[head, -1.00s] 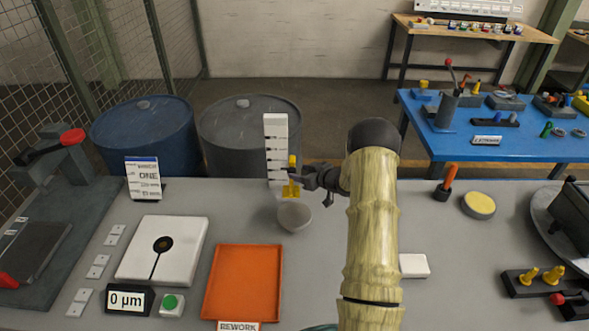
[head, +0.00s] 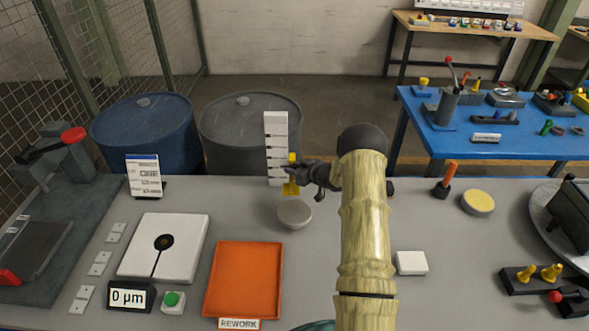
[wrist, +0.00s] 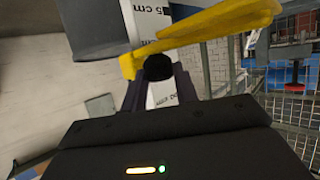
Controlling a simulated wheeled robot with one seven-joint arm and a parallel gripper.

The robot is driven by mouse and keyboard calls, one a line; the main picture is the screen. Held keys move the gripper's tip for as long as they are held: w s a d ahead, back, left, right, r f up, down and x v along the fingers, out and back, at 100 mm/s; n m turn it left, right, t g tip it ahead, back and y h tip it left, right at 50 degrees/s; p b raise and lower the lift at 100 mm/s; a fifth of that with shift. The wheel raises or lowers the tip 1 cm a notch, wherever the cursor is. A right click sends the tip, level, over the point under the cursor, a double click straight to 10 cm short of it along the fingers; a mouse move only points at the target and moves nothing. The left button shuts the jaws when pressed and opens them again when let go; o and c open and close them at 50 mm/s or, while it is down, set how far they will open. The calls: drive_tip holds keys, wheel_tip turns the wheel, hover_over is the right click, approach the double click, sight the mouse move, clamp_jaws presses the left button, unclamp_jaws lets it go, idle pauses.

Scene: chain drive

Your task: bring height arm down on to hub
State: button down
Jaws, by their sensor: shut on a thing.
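The height arm (head: 291,188) is a yellow piece beside a white upright post (head: 276,130) with dark marks. In the wrist view the yellow arm (wrist: 215,30) crosses the top, with a black knob (wrist: 158,67) on it. My gripper (head: 300,171) is at the yellow arm from the right. In the wrist view my gripper (wrist: 157,88) is shut on the height arm at its knob. A grey round piece (head: 295,213), likely the hub, stands on the bench just below the yellow arm. A gap shows between them.
An orange rework tray (head: 243,280) and a white plate (head: 164,247) lie to the left, with a display reading 0 µm (head: 128,297) in front. A white block (head: 411,263) lies right of my arm. Two drums (head: 145,130) stand behind the bench.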

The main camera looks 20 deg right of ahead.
wheel_tip(320, 180, down, 4)
drive_tip(key=b, duration=0.3)
drive_tip(key=shift+f, duration=0.25)
drive_tip(key=c, duration=1.1)
unclamp_jaws()
drive_tip(key=b+v, duration=0.3)
drive_tip(key=v, duration=1.4)
drive_tip(key=shift+s+d, duration=0.15)
drive_tip(key=shift+s, duration=0.1)
drive_tip(key=shift+w+r, duration=0.1)
